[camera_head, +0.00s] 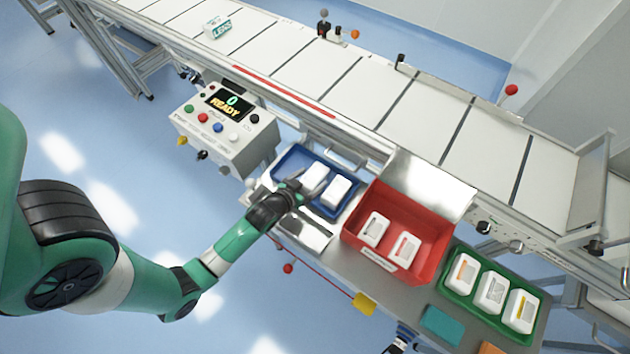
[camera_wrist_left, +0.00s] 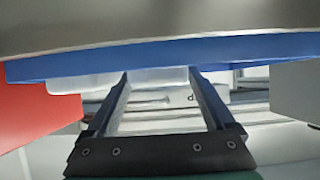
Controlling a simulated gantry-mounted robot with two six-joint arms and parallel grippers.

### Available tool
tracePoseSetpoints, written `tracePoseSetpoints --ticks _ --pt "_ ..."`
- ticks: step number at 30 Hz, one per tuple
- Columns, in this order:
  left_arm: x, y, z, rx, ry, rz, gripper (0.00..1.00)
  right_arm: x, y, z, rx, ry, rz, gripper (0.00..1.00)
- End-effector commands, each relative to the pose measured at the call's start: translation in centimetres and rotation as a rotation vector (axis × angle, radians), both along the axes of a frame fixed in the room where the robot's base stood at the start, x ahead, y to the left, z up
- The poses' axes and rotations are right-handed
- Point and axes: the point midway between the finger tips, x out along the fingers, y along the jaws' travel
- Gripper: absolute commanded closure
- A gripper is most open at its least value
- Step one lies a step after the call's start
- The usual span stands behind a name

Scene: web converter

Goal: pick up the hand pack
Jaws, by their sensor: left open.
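Two white packs lie in the blue tray (camera_head: 283,157), a left one (camera_head: 314,177) and a right one (camera_head: 336,191). Which one is the hand pack cannot be told. My left gripper (camera_head: 300,186) is open at the tray, beside the left pack and partly covering it. In the left wrist view, the open fingers (camera_wrist_left: 160,77) point toward a white pack (camera_wrist_left: 158,76) under the blue tray edge (camera_wrist_left: 230,50). No grip on a pack shows. My right gripper is not in view.
A red bin (camera_head: 430,265) holds two white packs; a green tray (camera_head: 455,310) holds three. A button panel (camera_head: 222,125) reads READY. The conveyor (camera_head: 370,90) runs behind, with a small box (camera_head: 217,28) on it. A metal plate (camera_head: 308,232) lies before the blue tray.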

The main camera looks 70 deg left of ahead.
Motion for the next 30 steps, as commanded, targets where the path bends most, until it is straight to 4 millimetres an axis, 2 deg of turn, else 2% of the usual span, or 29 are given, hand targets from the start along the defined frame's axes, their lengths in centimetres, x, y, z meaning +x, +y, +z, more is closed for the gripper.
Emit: tracePoseSetpoints --ticks 1,3,11,24,25,26,30 --pt "0.75 0.48 -1.11 0.001 -0.004 0.000 0.12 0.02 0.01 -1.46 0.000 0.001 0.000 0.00" --pt "1.36 0.86 -1.38 0.002 -0.001 0.000 0.12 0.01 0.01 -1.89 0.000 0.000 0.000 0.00" --pt "1.70 1.06 -1.09 0.000 0.000 -0.001 0.12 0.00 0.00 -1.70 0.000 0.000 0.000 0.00" --pt "1.69 1.05 -1.05 0.000 -0.001 -0.001 0.90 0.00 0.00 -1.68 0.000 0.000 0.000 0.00" --pt "1.72 1.06 -1.00 0.001 -0.002 -0.001 0.91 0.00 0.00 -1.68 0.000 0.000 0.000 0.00" --pt "1.72 1.06 -1.00 0.001 -0.002 -0.001 1.00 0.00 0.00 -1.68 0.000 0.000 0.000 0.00" --pt "1.71 1.06 -0.99 0.001 -0.002 -0.001 1.00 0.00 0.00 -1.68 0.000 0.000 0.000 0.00"
